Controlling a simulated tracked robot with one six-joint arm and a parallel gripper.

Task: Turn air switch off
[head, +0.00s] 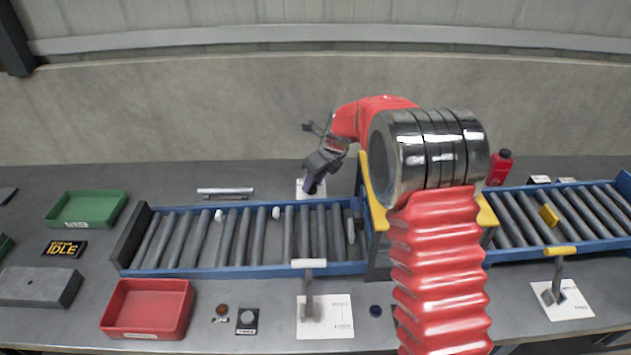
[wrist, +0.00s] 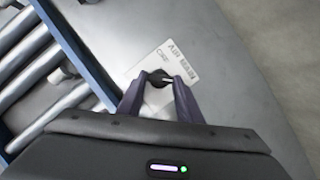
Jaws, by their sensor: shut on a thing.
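The air switch is a small dark knob (wrist: 157,77) on a white plate (wrist: 180,62) lettered "AIR MAIN" in the wrist view. The two purple fingers of my gripper (wrist: 160,83) stand on either side of the knob and are shut on it. A light mark shows on the knob between the fingertips. In the head view my gripper (head: 312,187) points down at the plate behind the left conveyor, and it hides the knob there. I cannot tell which setting the knob marks.
The blue-framed roller conveyor (head: 240,268) lies just in front of my gripper. A metal bar (head: 225,191) lies to its left, behind the conveyor. A lever with a white handle (head: 309,263) stands in front. A red bottle (head: 499,167) stands at right. The back table is mostly clear.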

